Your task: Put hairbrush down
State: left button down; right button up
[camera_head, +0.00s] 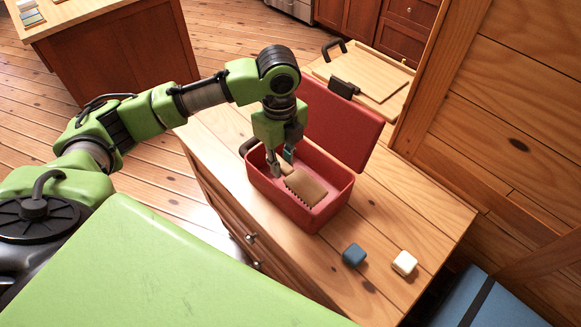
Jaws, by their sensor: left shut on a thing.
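The tan wooden hairbrush (306,188) is inside the open red box (291,211) on the wooden cabinet top. Its broad head points toward the lower right, with dark bristles along its edge. My left gripper (281,163) reaches down into the box from above and is shut on the handle end of the hairbrush. The fingers hide part of the handle. I cannot tell whether the brush touches the box floor. My right gripper is not in view.
The red lid (340,122) stands open behind the box. A wooden tray (370,75) with dark handles is behind the lid, beside the wooden wall.

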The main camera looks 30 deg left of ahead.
pick_arm(q)
jog(key=w+f, duration=0.2)
jog(key=f, duration=0.1)
jog(key=w+f, duration=0.2)
jog(key=shift+w+a+p, duration=0.1)
jog(key=shift+a+p, duration=0.2)
jog(key=shift+p, duration=0.1)
jog(key=shift+w+f, duration=0.35)
jog(key=shift+f, duration=0.05)
notch_tip(320, 180, down, 3)
jog(key=shift+r+p, duration=0.1)
jog(key=shift+p, duration=0.7)
jog(key=shift+a+f, duration=0.1)
jog(key=shift+f, duration=0.2)
jog(key=c, duration=1.9)
grip_release()
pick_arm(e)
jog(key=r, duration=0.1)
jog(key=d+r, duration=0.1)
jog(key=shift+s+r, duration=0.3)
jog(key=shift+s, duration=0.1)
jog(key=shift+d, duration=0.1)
